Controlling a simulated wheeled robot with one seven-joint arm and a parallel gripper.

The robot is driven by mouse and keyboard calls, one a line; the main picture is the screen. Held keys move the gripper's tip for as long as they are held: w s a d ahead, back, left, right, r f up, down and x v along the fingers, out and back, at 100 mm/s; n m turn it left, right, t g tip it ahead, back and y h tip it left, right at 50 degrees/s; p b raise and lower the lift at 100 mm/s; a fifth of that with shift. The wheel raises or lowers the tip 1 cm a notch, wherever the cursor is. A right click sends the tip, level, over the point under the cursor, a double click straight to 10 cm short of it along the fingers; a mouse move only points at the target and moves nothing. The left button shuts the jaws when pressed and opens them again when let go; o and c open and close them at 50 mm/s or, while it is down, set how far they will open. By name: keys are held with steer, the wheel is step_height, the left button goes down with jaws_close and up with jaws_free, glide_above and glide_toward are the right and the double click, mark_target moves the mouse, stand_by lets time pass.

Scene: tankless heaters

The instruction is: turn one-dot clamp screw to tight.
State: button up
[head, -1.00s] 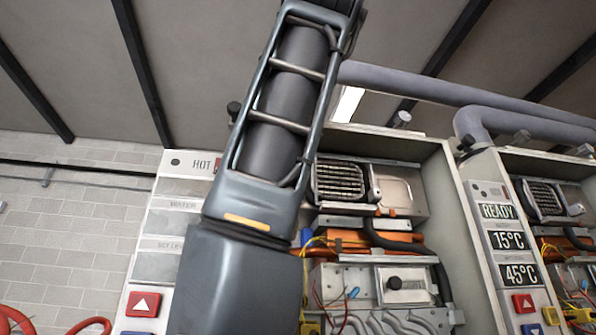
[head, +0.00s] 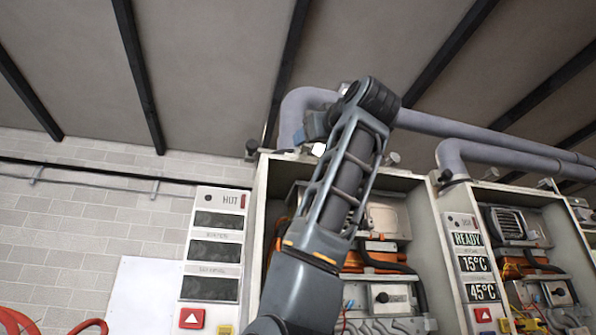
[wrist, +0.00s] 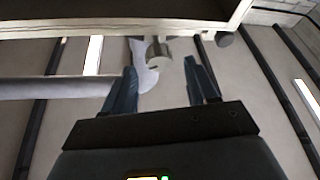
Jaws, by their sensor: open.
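In the wrist view, a short grey metal cylinder (wrist: 157,52), perhaps a clamp screw, projects by the heater's edge. My gripper (wrist: 160,67) is open, and the cylinder appears between its two fingers near the tips. I cannot tell how deep it lies, and no contact is visible. A dark knob (wrist: 224,39) sits to the right of it. In the head view, my gripper (head: 316,124) is partly hidden by my arm, near the top of the nearer heater. A dark knob (head: 252,147) and a grey one (head: 393,158) show there. No dot marks are readable.
A thick grey pipe (head: 480,131) runs above the heaters and bends down behind my gripper. The open nearer heater cabinet (head: 256,215) stands beside a second heater reading READY (head: 467,239). Dark beams cross the ceiling. The space left of the heater top is clear.

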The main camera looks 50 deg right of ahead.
mark_target(307, 149)
steer(key=p+x, duration=0.1)
steer(key=x, duration=0.4)
steer(key=c, duration=1)
steer(key=shift+m, duration=0.5)
steer(key=m+h, duration=0.1)
steer(key=m, duration=0.1)
steer(key=m+g+h, duration=0.1)
steer(key=m+h, duration=0.1)
steer(key=m, duration=0.1)
steer(key=shift+m+g, duration=0.3)
steer(key=m+g+h, duration=0.1)
steer(key=m, duration=0.3)
steer(key=m+g+h, duration=0.2)
steer(key=m, duration=0.2)
steer(key=shift+s+d+h, duration=0.1)
steer(key=shift+s+h, duration=0.05)
steer(key=shift+h, duration=0.15)
steer(key=shift+m+g, duration=0.3)
steer(key=shift+m, duration=0.1)
